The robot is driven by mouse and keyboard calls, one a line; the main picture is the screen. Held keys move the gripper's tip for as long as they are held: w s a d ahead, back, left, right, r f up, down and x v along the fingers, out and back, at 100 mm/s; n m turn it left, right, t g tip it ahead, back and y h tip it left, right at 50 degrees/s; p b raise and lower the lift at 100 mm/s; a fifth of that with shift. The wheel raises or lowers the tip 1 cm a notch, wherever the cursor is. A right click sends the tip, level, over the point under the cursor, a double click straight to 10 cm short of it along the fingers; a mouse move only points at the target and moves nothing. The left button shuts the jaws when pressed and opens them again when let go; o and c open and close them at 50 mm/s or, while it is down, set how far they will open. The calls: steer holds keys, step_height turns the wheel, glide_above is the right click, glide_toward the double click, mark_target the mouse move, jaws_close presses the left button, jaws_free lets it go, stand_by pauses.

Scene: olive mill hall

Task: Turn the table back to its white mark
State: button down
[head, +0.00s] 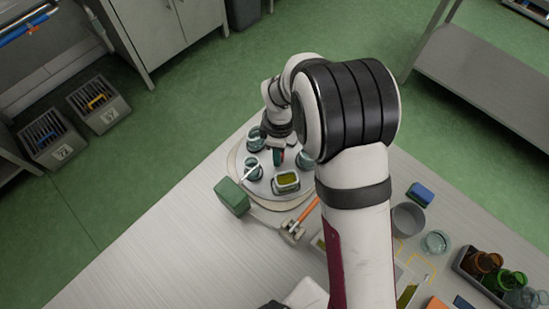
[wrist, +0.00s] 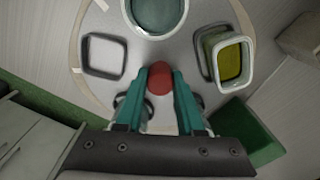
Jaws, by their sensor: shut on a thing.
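The turntable (head: 262,187) is a round grey disc near the table's far left corner, and it fills much of the wrist view (wrist: 120,30). A red knob (wrist: 160,80) stands on it. My gripper (wrist: 160,88) has teal fingers shut on the knob from both sides; in the head view my gripper (head: 279,157) is low over the disc. A square dish with yellow-green contents (wrist: 228,60), an empty square dish (wrist: 104,56) and a round teal dish (wrist: 157,12) stand around the knob. Short pale strips show at the disc's rim; I cannot tell which is the white mark.
A green box (head: 232,197) stands close against the turntable's edge. An orange-handled tool (head: 303,215) lies beside it. A grey cup (head: 408,219), a blue block (head: 420,194) and a crate of bottles (head: 468,262) are at the right. The table's left front is clear.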

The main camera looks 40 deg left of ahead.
steer(key=n, duration=1)
steer(key=shift+n, duration=0.3)
steer(key=c, duration=0.7)
jaws_free()
